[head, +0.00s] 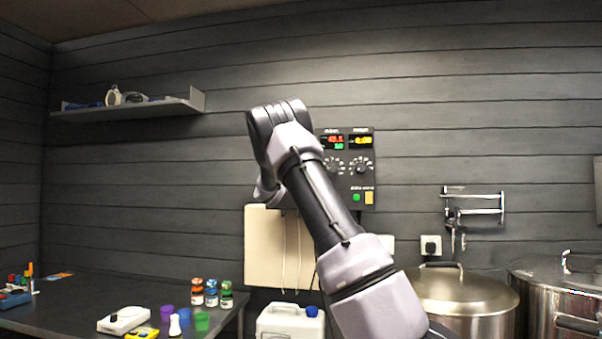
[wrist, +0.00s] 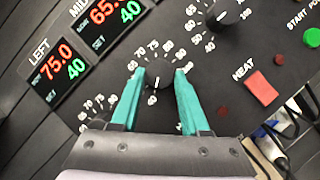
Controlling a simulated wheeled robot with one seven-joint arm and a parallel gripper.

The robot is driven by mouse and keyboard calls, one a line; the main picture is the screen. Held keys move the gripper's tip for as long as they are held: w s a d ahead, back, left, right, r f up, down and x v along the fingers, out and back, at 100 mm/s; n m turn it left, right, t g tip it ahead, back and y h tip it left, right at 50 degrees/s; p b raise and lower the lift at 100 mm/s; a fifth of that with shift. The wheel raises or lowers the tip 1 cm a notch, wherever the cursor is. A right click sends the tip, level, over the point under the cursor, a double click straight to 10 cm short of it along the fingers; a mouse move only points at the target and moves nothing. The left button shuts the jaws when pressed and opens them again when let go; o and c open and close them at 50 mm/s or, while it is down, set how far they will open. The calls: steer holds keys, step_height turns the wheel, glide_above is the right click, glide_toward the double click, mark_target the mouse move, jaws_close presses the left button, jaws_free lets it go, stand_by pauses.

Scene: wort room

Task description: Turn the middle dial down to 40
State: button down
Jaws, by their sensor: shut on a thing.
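In the wrist view my gripper (wrist: 160,72) has its two teal fingers on either side of a black dial (wrist: 157,82), shut on it. It is the middle dial, between the right-hand dial and a left scale partly covered by my gripper. A short white mark shows on its face; the value it points at is unclear. The middle display (wrist: 112,14), partly cut off, reads about 65 in red and 40 in green. In the head view the control panel (head: 348,185) hangs on the wall, its left part and my fingers hidden behind my arm.
The left display (wrist: 56,70) reads 75.0 in red and 40 in green. The right-hand dial (wrist: 222,12), a red HEAT switch (wrist: 254,87) and a green start button (wrist: 312,37) are close by. Steel pots (head: 455,295) and a white canister (head: 290,322) stand below.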

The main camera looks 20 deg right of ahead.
steer(key=shift+c, duration=2)
jaws_free()
steer(key=v, duration=1)
steer(key=shift+s+a, duration=0.2)
steer(key=shift+a, duration=0.15)
steer(key=shift+f, duration=0.15)
steer(key=shift+d, duration=0.1)
